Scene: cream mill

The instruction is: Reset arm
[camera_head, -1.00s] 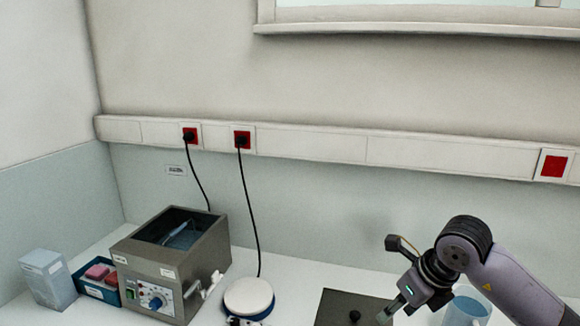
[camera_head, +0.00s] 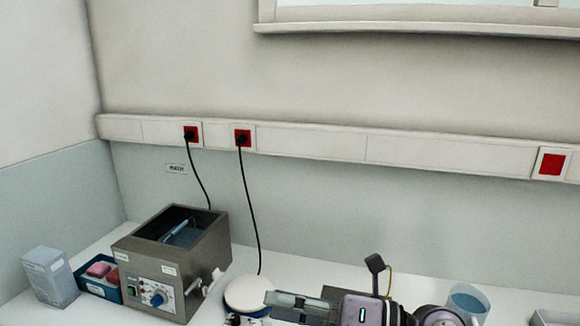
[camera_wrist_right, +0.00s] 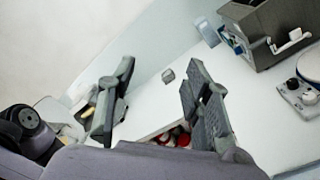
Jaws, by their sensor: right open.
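My right gripper (camera_head: 270,303) is low over the bench at the bottom of the head view, lying sideways with its fingers pointing left. Its tips are beside the round white-topped plate device (camera_head: 247,291). In the right wrist view the two dark fingers (camera_wrist_right: 158,78) stand wide apart with nothing held between them. My right arm comes in from the lower right and hides much of the dark flat plate (camera_head: 333,292) behind it. My left gripper is not in view.
A grey metal bath (camera_head: 150,280) with a front dial stands left of the plate device. Further left are a blue tray (camera_head: 112,292) with pink and red items and a pale box (camera_head: 48,277). A blue cup (camera_head: 468,297) stands behind my arm. Cables hang from wall sockets.

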